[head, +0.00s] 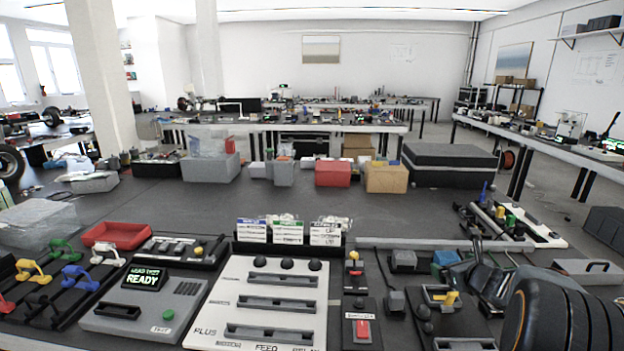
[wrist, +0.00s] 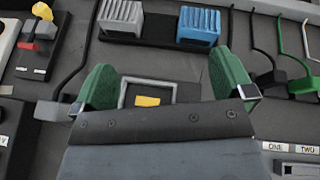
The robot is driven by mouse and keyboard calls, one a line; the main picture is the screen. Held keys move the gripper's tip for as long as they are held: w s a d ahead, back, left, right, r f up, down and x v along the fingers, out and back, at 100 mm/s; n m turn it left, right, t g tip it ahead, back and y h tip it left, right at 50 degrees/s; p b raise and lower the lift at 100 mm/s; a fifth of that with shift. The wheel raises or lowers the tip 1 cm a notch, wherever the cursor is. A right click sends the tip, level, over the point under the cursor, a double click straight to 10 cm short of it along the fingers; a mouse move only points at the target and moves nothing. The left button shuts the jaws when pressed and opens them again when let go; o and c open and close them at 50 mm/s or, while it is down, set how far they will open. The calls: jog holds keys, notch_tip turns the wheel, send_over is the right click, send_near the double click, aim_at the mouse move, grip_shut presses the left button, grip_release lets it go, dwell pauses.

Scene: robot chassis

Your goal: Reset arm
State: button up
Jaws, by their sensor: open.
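My gripper (wrist: 165,82) shows in the wrist view with its two green fingers spread wide and nothing held between them. Below and between the fingers is a grey frame (wrist: 123,92) with a yellow piece (wrist: 147,101) in it, partly hidden by the gripper body. I cannot tell the height of the fingers above the panel. In the head view a dark jointed shape at the lower right, beside the black tyre (head: 566,318), may be part of my arm; its fingers are not clear there.
A grey ribbed block (wrist: 121,17) and a blue ribbed block (wrist: 198,25) sit ahead of the fingers. A red-and-yellow switch (wrist: 38,32) is at left, cables at right. In the head view, a white slotted panel (head: 262,302) and a READY box (head: 145,300) crowd the bench front; the bench middle is clear.

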jog(key=s+a+r+n+g+y+p, duration=0.2)
jog(key=s+a+r+n, duration=0.1)
jog(key=a+n, duration=0.35)
jog(key=s+a+r+n+g+y+p, duration=0.1)
jog(key=s+a+r+n+g+p, duration=0.15)
jog(key=a+n, duration=0.45)
jog(key=s+a+r+n+g+y+p, duration=0.15)
jog(key=s+a+r+n, duration=0.3)
jog(key=a, duration=0.45)
jog(key=s+a+r+n+g+h+p, duration=0.1)
jog(key=s+n+h+p, duration=0.1)
jog(key=s+n, duration=0.4)
jog(key=s+a+r+n+g+h+p, duration=0.1)
jog(key=s+n+g+h+p, duration=0.1)
jog(key=s+n+p, duration=0.2)
jog(key=shift+s+a+r+n+g, duration=0.25)
jog(key=shift+s+n, duration=1.55)
jog(key=shift+n, duration=1.2)
jog(key=shift+h, duration=0.25)
